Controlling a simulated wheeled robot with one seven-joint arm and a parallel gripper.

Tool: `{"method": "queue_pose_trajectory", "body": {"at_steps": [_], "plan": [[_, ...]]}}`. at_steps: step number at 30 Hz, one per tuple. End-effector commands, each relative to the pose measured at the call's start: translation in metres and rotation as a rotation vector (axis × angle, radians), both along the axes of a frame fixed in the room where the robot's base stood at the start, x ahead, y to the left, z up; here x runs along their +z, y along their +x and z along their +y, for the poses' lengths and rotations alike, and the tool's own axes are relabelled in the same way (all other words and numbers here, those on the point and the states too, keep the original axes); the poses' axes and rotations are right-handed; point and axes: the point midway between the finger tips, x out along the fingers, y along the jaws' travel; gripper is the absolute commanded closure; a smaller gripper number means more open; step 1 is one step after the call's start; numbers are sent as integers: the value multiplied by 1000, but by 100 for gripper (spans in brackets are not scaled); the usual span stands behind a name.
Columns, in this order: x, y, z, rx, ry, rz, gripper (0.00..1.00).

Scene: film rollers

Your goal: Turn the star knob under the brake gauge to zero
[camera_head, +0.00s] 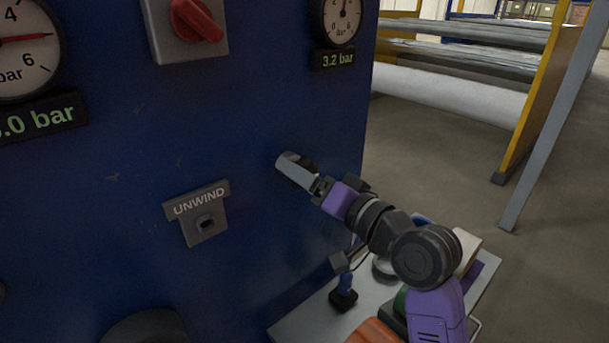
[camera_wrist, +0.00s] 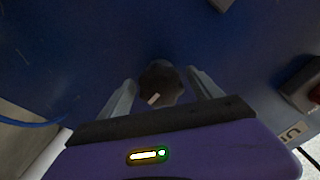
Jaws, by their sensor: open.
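The dark star knob (camera_wrist: 160,84) shows in the wrist view on the blue panel, with a pale mark on its lower part. My gripper (camera_wrist: 161,77) is open, with one finger on each side of the knob in that view. Gaps show between the knob and both fingers; I cannot tell how deep the fingers reach around it. In the head view my gripper (camera_head: 291,164) is at the panel and mostly hides the knob (camera_head: 308,163). Above it is a round gauge (camera_head: 342,20) whose display (camera_head: 334,60) reads 3.2 bar. Its name is not in view.
An UNWIND key switch (camera_head: 205,222) is left of my gripper. A red rotary switch (camera_head: 196,19) and another gauge (camera_head: 22,50) are higher on the blue panel (camera_head: 120,150). Rollers (camera_head: 455,95) in a yellow frame stand beyond open floor at right.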

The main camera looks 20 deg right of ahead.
Motion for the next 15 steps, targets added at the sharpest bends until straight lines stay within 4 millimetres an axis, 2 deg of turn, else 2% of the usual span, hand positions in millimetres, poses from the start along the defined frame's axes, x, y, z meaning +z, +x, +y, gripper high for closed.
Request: {"method": "queue_pose_trajectory", "body": {"at_steps": [2,12,15], "plan": [[0,0,0,0,0,0,26],[0,0,0,0,0,0,89],[-1,0,0,0,-3,-1,89]]}}
